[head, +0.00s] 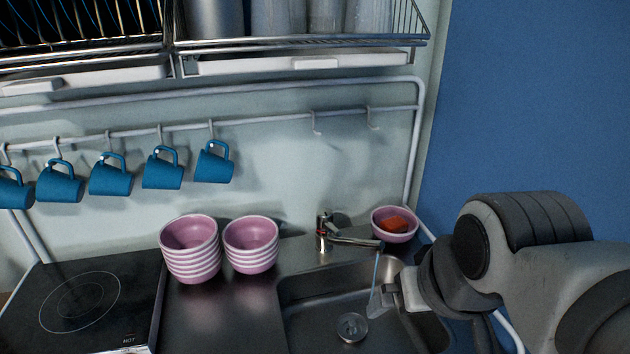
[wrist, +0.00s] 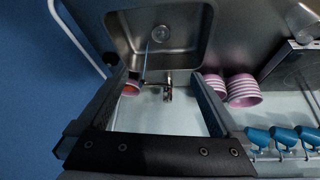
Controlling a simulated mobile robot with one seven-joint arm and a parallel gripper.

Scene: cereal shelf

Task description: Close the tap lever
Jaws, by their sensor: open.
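The metal tap (head: 322,240) stands at the back edge of the sink (head: 300,300), its spout reaching right. Its lever (head: 334,217) looks raised and angled, though it is small and dark. A thin stream of water (head: 375,280) runs from the spout into the basin. My gripper (head: 388,300) is at the right of the basin, partly hidden by my arm. In the wrist view my gripper (wrist: 159,76) is open and empty, with the tap (wrist: 168,92) lying between the fingers in the picture, apart from them.
A pink bowl (head: 380,224) with an orange-red item stands right of the tap. Two stacks of pink bowls (head: 191,262) (head: 251,256) stand left of the sink, beside a black hob (head: 80,308). Blue mugs (head: 160,172) hang from a rail above. A wire rack is overhead; a blue wall is right.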

